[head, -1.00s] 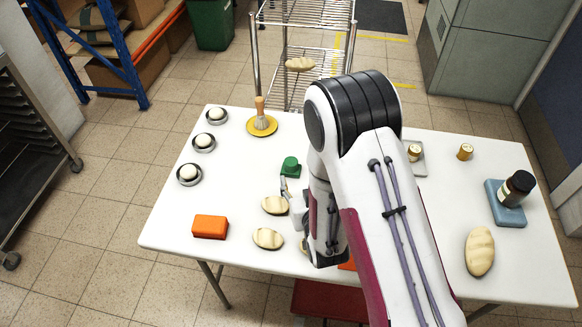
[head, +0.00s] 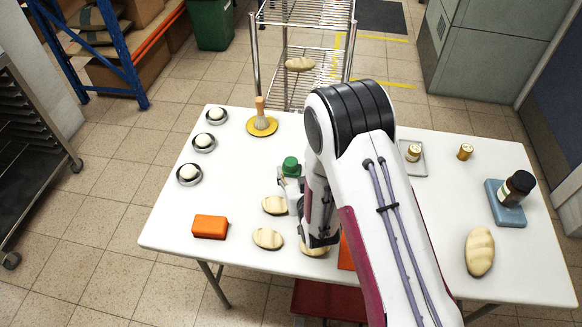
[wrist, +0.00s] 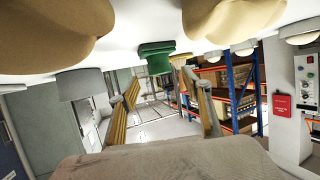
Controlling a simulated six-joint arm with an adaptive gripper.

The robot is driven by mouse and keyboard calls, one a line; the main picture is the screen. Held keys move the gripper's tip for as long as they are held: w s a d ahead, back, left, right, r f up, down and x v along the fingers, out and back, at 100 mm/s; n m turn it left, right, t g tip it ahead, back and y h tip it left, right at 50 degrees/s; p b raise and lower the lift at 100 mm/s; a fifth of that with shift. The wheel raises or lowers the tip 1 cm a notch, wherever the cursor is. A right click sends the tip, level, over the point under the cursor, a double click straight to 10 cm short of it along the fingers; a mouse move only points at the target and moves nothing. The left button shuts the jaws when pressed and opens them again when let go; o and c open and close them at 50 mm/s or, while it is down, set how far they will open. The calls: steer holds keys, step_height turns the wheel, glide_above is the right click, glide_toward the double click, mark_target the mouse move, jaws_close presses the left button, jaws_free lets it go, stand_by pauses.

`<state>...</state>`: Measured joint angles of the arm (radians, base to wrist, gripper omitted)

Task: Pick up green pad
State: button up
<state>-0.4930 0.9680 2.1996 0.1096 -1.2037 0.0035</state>
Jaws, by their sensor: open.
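Whether a finger touches the pad cannot be told.
Bread loaves (head: 274,205) (head: 267,238) lie close to my gripper's near side. An orange block (head: 210,226) lies to the left. White balls in metal dishes (head: 189,174) line the left edge. A dark jar (head: 517,187) stands right.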

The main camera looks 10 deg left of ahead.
mark_target(292, 165)
steer(key=shift+x, duration=3)
steer(key=c, duration=1.2)
